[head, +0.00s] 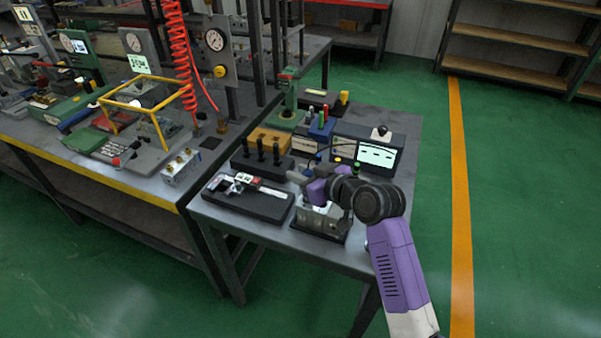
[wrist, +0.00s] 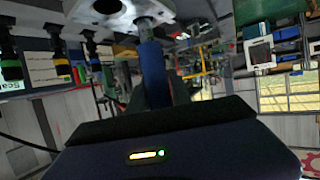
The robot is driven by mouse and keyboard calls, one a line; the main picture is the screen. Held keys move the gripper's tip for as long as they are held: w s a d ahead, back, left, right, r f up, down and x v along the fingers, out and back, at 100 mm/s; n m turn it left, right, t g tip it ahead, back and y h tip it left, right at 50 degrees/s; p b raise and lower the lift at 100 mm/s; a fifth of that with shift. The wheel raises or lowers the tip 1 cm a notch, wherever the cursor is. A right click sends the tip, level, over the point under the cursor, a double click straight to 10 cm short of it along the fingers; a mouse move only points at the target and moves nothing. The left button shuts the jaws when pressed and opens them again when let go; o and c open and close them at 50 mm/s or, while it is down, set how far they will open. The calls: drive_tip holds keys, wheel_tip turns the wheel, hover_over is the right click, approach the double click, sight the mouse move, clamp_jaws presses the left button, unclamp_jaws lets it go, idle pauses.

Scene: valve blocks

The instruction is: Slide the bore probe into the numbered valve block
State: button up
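A silver valve block (head: 322,215) sits on a dark base near the table's front edge, partly behind my arm. In the wrist view a metal block face with a dark bore (wrist: 106,10) shows at the top edge. My gripper (head: 297,176) is above and behind the block in the head view. In the wrist view its dark fingers (wrist: 165,88) close around a blue-handled bore probe (wrist: 153,72) with a silver shaft. The shaft end meets the edge of the metal face; I cannot tell whether it is in a bore. No number is readable.
A rack with several black-handled pieces (head: 263,158) and a black tray with tools (head: 250,198) stand left of my gripper. A lit display unit (head: 376,157) is behind my arm to the right. A green press (head: 287,100) stands at the back.

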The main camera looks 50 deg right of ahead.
drive_tip(key=o, duration=0.3)
drive_tip(key=shift+r, duration=0.1)
drive_tip(key=r+v, duration=0.1)
drive_tip(key=v, duration=1.1)
drive_tip(key=s+a+f+m, duration=0.1)
drive_tip(key=s+a+f, duration=0.8)
drive_tip(key=a, duration=0.2)
drive_tip(key=s+a+r+n, duration=0.1)
drive_tip(key=s+a, duration=0.2)
drive_tip(key=s, duration=0.1)
drive_tip(key=s+a+r+n+t+y, duration=0.1)
drive_tip(key=s+a, duration=0.2)
drive_tip(key=s, duration=0.2)
drive_tip(key=s+a+r+y, duration=0.1)
drive_tip(key=s+a, duration=0.3)
drive_tip(key=s, duration=0.1)
drive_tip(key=shift+s+a+r+n+t, duration=0.1)
drive_tip(key=shift+s+r+n+t, duration=0.05)
drive_tip(key=shift+r+n+t, duration=0.2)
